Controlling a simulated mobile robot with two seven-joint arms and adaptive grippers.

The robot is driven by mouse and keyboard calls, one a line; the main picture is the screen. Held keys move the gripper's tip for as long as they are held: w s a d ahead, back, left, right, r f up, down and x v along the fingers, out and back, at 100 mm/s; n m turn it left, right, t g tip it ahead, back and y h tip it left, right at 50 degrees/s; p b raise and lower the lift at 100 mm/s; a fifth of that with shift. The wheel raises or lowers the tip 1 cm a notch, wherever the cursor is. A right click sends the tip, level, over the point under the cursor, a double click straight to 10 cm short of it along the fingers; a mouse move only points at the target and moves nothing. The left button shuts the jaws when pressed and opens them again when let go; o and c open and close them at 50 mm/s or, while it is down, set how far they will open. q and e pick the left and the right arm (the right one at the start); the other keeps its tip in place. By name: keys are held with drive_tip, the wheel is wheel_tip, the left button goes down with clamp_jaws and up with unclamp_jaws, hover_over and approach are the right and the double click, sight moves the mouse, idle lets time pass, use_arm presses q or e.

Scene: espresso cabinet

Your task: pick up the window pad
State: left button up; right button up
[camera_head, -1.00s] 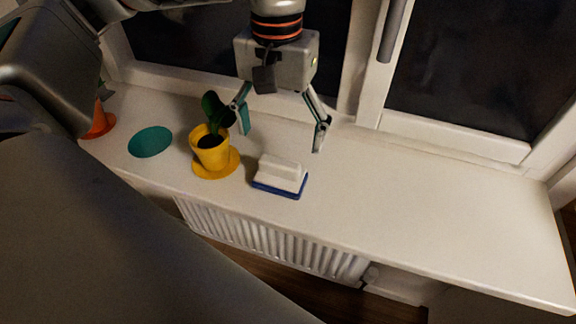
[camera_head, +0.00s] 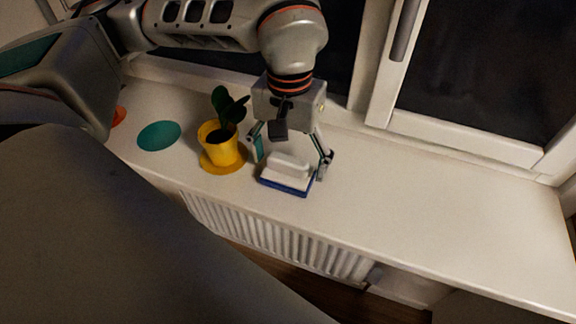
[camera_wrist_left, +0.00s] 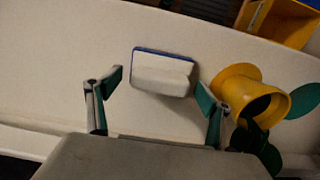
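The window pad (camera_head: 287,173) is a white block with a raised white grip and a dark blue base. It lies on the white windowsill, right of the yellow plant pot. In the left wrist view the pad (camera_wrist_left: 162,75) sits ahead of the gripper, roughly centred between the fingers. My left gripper (camera_head: 290,163) is open and points down over the pad, one finger on each side. In the left wrist view its fingertips (camera_wrist_left: 159,84) are wide apart, with nothing held between them. My right gripper is not in view.
A yellow pot (camera_head: 220,146) with a green plant stands on a yellow saucer (camera_head: 222,167), close to the left finger. A teal disc (camera_head: 159,136) and a partly hidden orange object (camera_head: 119,116) lie farther left. The sill's right side is clear. A radiator (camera_head: 275,238) is below.

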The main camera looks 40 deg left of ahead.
sight(289, 156)
use_arm(q)
drive_tip(key=c, duration=1.1)
wheel_tip(289, 156, up, 20)
drive_tip(key=shift+r+p, duration=0.1)
drive_tip(key=shift+p, duration=1)
drive_tip(key=shift+o, duration=1.4)
drive_tip(key=shift+c, duration=0.5)
